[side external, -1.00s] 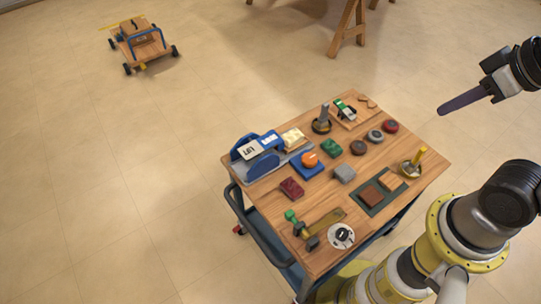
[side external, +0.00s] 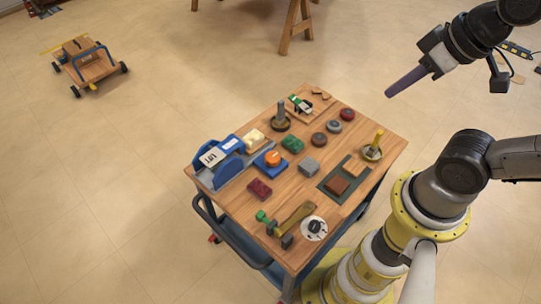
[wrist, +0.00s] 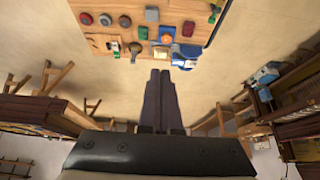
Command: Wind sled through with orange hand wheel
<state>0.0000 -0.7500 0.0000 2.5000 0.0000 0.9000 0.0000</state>
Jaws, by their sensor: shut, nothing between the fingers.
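An orange round knob (side external: 272,158), which looks like the hand wheel, sits on a blue base on the wooden table top. It also shows in the wrist view (wrist: 166,39). Left of it stands a blue device (side external: 221,158) with two rounded side walls and a white labelled block on top. I cannot tell for certain which part is the sled. My gripper (side external: 389,95) has long purple fingers, shut and empty. It is up in the air to the right of the table, well apart from the knob. In the wrist view, the closed fingers (wrist: 160,74) point toward the table's edge.
The wooden table (side external: 229,204) is crowded. A wooden cart (side external: 88,64) is on the floor far off.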

